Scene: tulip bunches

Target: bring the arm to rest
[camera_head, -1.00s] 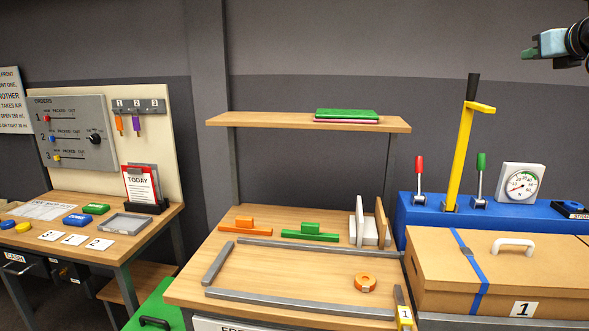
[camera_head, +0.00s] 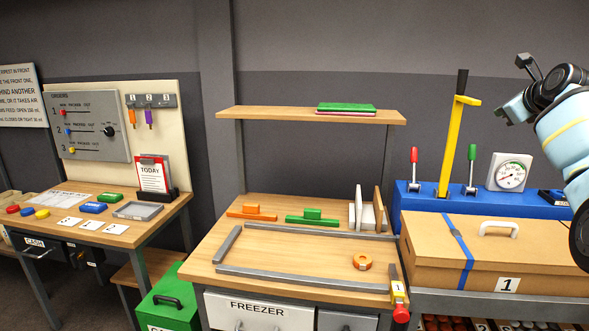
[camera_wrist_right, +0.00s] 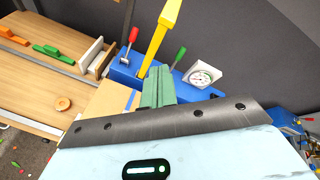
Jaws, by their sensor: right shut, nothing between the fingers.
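My right arm (camera_head: 565,130) is raised at the right edge of the head view, above the cardboard box and the blue bench unit. Its hand is at the upper left end of the arm, clear of everything on the benches. In the right wrist view the green fingers of my right gripper (camera_wrist_right: 157,86) are together with nothing between them. Behind them are the blue unit and the yellow lever (camera_wrist_right: 160,38), apart from the fingers as far as I can tell. My left gripper is not in view.
A cardboard box (camera_head: 440,262) with a white handle stands at right. The blue unit (camera_head: 404,203) carries levers and a dial (camera_head: 510,173). A shelf (camera_head: 275,114) hangs above. The order desk (camera_head: 150,225) is at left.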

